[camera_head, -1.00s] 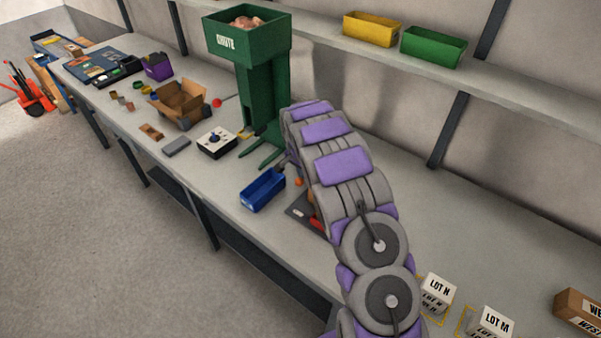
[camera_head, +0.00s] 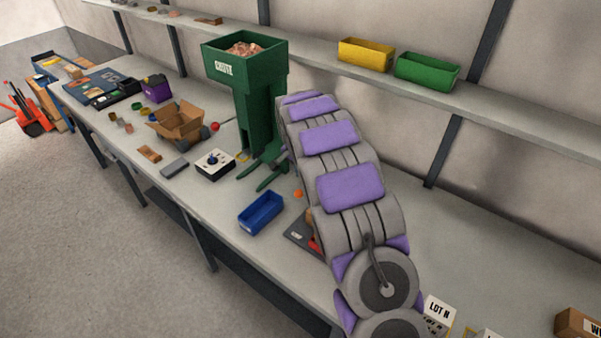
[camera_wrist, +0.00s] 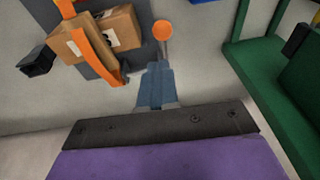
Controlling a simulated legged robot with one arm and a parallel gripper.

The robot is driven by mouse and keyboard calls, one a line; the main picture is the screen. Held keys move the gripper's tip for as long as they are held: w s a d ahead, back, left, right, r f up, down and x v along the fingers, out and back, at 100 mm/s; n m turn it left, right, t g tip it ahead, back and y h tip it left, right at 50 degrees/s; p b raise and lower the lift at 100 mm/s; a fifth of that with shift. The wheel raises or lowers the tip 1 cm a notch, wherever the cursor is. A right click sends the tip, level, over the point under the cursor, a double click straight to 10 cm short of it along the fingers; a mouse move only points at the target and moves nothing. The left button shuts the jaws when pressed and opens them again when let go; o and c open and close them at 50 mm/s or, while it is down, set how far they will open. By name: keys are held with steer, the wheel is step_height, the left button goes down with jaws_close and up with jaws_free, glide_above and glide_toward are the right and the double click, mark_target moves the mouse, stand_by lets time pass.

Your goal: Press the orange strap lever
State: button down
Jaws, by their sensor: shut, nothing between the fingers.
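In the wrist view my gripper (camera_wrist: 156,70) is shut and empty, its blue-grey fingers pointing up the picture. An orange ball knob (camera_wrist: 162,30) on a short stem is just beyond the fingertips, apart from them in the picture. Left of it, a cardboard box (camera_wrist: 124,27) lies on a dark plate (camera_wrist: 142,12), with an orange strap (camera_wrist: 92,38) across it. I cannot tell how the knob joins the strap. In the head view the orange knob (camera_head: 298,193) shows left of my arm. My arm hides the gripper and most of the box there.
A green chute stand (camera_head: 262,110) stands behind, and its green foot (camera_wrist: 255,75) is close on the right in the wrist view. A blue bin (camera_head: 261,212) sits left of the plate. A black block (camera_wrist: 37,61) is at the plate's left.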

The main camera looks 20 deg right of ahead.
steer(key=shift+d, duration=0.1)
steer(key=shift+w, duration=0.1)
stand_by(0.5)
steer(key=w+d+r+g+y+p, duration=0.2)
steer(key=w+d+r+y, duration=0.1)
steer(key=d, duration=0.3)
steer(key=shift+w+d+r, duration=0.4)
steer(key=shift+w+r, duration=0.1)
steer(key=shift+r, duration=0.15)
stand_by(0.5)
